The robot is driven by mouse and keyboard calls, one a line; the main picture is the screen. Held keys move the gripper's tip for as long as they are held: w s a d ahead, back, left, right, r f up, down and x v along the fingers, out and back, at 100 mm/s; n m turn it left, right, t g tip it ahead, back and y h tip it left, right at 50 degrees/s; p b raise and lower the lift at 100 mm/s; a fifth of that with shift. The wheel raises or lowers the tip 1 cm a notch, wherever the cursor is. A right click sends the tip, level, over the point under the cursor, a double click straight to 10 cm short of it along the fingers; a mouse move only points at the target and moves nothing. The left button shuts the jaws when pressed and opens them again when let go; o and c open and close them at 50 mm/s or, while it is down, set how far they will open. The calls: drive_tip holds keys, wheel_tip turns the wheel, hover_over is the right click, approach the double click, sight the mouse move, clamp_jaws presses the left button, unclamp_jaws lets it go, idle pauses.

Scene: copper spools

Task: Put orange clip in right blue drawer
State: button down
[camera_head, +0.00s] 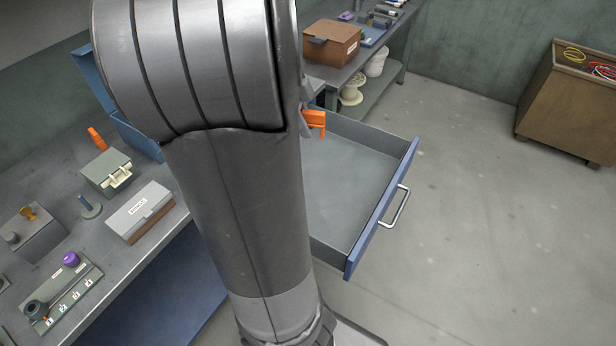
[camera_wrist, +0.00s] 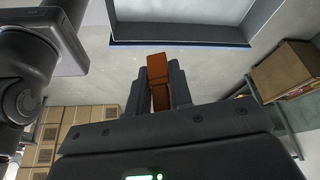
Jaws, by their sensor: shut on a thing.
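The orange clip (camera_head: 315,120) shows just right of my arm in the head view, near the back of the open blue drawer (camera_head: 384,229). In the wrist view the orange clip (camera_wrist: 157,70) sits between the two dark fingers of my gripper (camera_wrist: 158,88), which is shut on it. In the head view my arm hides most of my gripper and the left part of the drawer. The drawer is pulled out, and its grey inside looks empty where it shows. In the wrist view part of the drawer (camera_wrist: 180,43) is at the top, beyond the clip.
A workbench (camera_head: 165,232) at left holds a white-lidded box (camera_head: 139,211), a grey-green box (camera_head: 107,172) and another orange item (camera_head: 97,139). A back bench carries a brown box (camera_head: 331,42). A brown bin (camera_head: 570,100) stands at right. The floor right of the drawer is clear.

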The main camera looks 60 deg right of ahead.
drive_tip(key=s+a+f+m+y, duration=0.2)
drive_tip(key=s+f+m, duration=0.15)
drive_tip(key=s, duration=0.55)
hover_over(331, 235)
drive_tip(key=w, duration=0.1)
drive_tip(key=shift+m, duration=0.25)
drive_tip(key=f, duration=2.5)
drive_tip(key=shift+w+f, duration=0.1)
drive_tip(key=shift+w, duration=0.1)
drive_tip(key=shift+f, duration=2.3)
drive_tip(key=shift+f, duration=0.15)
drive_tip(key=c, duration=1.3)
unclamp_jaws()
